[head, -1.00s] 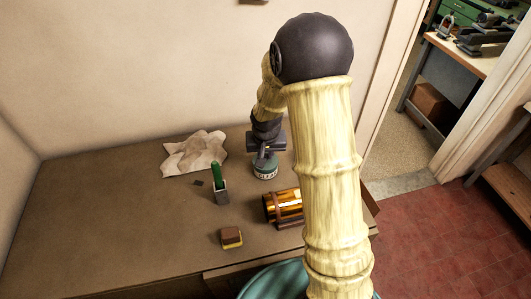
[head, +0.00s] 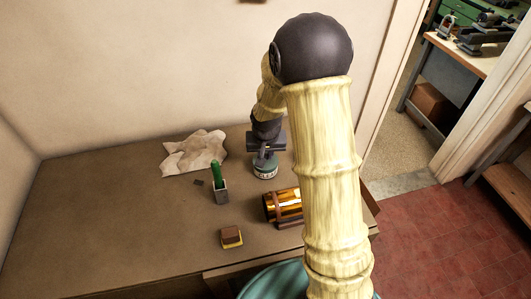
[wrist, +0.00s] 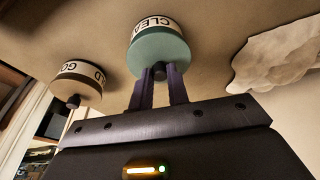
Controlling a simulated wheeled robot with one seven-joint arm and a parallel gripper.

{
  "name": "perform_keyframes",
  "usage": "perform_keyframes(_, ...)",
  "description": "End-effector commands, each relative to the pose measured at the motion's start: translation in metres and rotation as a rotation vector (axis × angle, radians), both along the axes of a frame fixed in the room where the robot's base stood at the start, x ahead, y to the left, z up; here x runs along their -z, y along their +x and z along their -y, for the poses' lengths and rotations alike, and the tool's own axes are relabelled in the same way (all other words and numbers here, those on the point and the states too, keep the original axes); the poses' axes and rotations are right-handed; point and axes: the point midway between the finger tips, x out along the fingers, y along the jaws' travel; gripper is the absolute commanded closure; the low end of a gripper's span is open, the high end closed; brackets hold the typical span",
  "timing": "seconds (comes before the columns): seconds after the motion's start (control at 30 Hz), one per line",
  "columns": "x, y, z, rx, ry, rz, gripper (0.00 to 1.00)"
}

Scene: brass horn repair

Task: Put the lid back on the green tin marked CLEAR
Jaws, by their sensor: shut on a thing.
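The green tin marked CLEAR (head: 265,173) stands upright on the brown bench, below my gripper (head: 264,157). In the wrist view its white label (wrist: 158,22) shows behind the teal lid (wrist: 157,47). The lid has a dark knob (wrist: 159,73), and the fingers of my gripper (wrist: 159,78) are shut on it. The lid lies over the tin's top and looks level with it. I cannot tell whether it is fully seated, as the gripper and the angle hide the joint.
A second tin with a brown lid (wrist: 77,92) stands nearby in the wrist view. A crumpled cloth (head: 194,153) lies to the left. A grey holder with a green-handled tool (head: 220,186), a brass cylinder (head: 282,205) and a brown-and-yellow block (head: 231,236) stand nearer. The bench's left side is clear.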

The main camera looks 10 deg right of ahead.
Motion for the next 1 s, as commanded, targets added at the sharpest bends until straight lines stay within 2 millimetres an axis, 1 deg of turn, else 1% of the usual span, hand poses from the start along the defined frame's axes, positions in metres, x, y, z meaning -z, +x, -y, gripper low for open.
perform_keyframes(0.37, 0.0001, 0.0001, 0.0000, 0.000, 0.000, 0.000, 1.00)
perform_keyframes(0.4, 0.0001, 0.0001, 0.0000, 0.000, 0.000, 0.000, 0.81)
perform_keyframes(0.47, 0.0001, 0.0001, 0.0000, 0.000, 0.000, 0.000, 0.69)
perform_keyframes(0.5, 0.0001, 0.0000, 0.0000, 0.000, 0.000, 0.000, 0.62)
perform_keyframes(0.53, 0.0001, 0.0000, 0.0000, 0.000, 0.000, 0.000, 0.58)
perform_keyframes(0.73, 0.0001, 0.0000, 0.0000, 0.001, 0.000, 0.000, 0.58)
perform_keyframes(0.83, 0.0002, 0.0001, 0.0000, 0.001, 0.000, 0.000, 0.38)
perform_keyframes(0.87, 0.0002, 0.0001, 0.0000, 0.001, 0.000, 0.000, 0.36)
perform_keyframes(1.0, 0.0002, 0.0001, 0.0000, 0.001, 0.000, 0.000, 0.36)
